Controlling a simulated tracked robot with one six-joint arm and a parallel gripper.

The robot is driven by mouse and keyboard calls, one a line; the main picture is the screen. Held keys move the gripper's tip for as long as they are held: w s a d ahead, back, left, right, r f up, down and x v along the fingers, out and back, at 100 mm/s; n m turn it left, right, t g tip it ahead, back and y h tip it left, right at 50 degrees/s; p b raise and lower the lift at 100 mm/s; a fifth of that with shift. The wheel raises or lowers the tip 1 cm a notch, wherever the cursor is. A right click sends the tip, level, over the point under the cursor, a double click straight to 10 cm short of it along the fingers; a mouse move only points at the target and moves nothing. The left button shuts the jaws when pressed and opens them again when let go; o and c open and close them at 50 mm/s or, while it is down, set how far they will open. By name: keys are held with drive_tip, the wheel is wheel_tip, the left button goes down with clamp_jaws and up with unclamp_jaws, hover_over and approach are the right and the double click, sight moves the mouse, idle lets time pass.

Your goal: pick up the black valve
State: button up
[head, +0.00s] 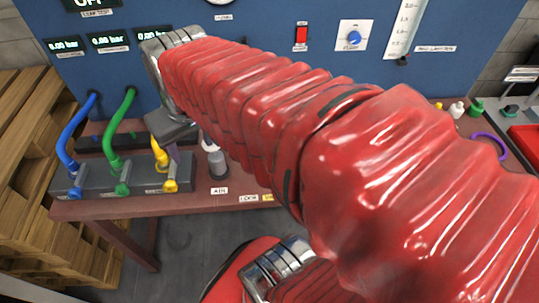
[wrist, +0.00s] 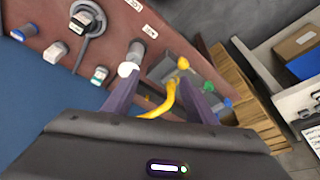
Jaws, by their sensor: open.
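I cannot clearly pick out a black valve in either view. A small dark fitting (head: 404,61) sits below the level gauge on the blue panel in the head view; I cannot tell if it is a valve. My gripper (wrist: 161,80) is open above the bench, its two purple fingers spread on either side of the yellow hose (wrist: 168,100) as seen in the wrist view. Nothing is seen held. In the head view my gripper (head: 172,150) is above the left part of the bench, close to the yellow hose (head: 160,153). My red arm hides the bench's middle.
A dark block (head: 105,182) carries the blue, green and yellow hose ends. A grey cylinder (head: 218,163) with a pale top stands close right of the gripper. Several capped fittings (wrist: 57,52) line the bench in the wrist view. Wooden pallets (head: 30,150) stand at left.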

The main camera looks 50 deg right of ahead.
drive_tip(key=s+d+f+m+g, duration=0.1)
drive_tip(key=d+m, duration=0.1)
drive_tip(key=d, duration=0.5)
drive_tip(key=s+d+f+m+g, duration=0.1)
drive_tip(key=s+d+f+m, duration=0.1)
drive_tip(key=d, duration=0.5)
drive_tip(key=s+d+f+m+g+y, duration=0.1)
drive_tip(key=s+d+f+m, duration=0.1)
drive_tip(key=d, duration=0.5)
drive_tip(key=shift+d+m+g, duration=0.2)
drive_tip(key=shift+m+g, duration=0.1)
drive_tip(key=shift+f, duration=0.1)
wheel_tip(320, 180, down, 8)
drive_tip(key=shift+s+r, duration=0.1)
drive_tip(key=shift+r, duration=0.15)
drive_tip(key=shift+f, duration=0.45)
drive_tip(key=shift+f, duration=0.1)
drive_tip(key=shift+d+f, duration=0.15)
drive_tip(key=shift+f, duration=2.4)
